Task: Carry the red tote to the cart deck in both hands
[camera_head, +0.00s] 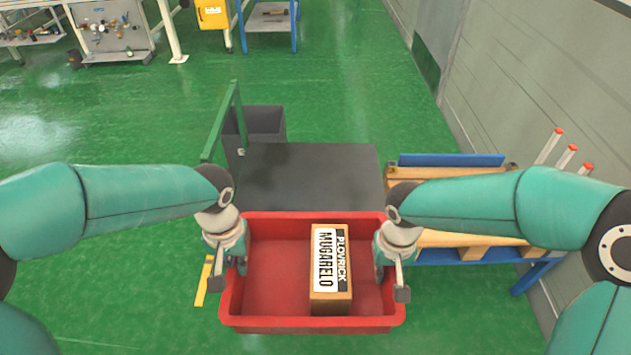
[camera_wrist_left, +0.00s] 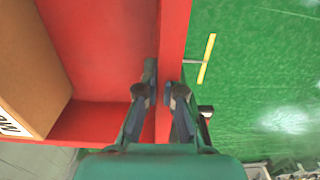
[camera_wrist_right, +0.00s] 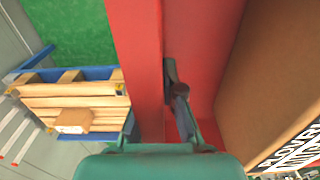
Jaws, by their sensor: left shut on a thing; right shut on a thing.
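The red tote (camera_head: 270,322) is in front of me in the head view, with a labelled cardboard box (camera_head: 343,302) standing in it right of the middle. My left gripper (camera_head: 236,268) is shut on the tote's left wall; the left wrist view shows its fingers (camera_wrist_left: 160,92) on both sides of the red rim (camera_wrist_left: 174,40). My right gripper (camera_head: 390,285) is shut on the right wall, with one finger visible inside the rim (camera_wrist_right: 140,60). The dark cart deck (camera_head: 310,175) lies just beyond the tote, partly hidden by it.
A green cart handle (camera_head: 237,105) rises at the deck's left, with a dark grey bin (camera_head: 262,123) behind. A blue stand with a wooden pallet (camera_head: 455,240) is close on the right, near the wall (camera_head: 540,70). Green floor is open at the left.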

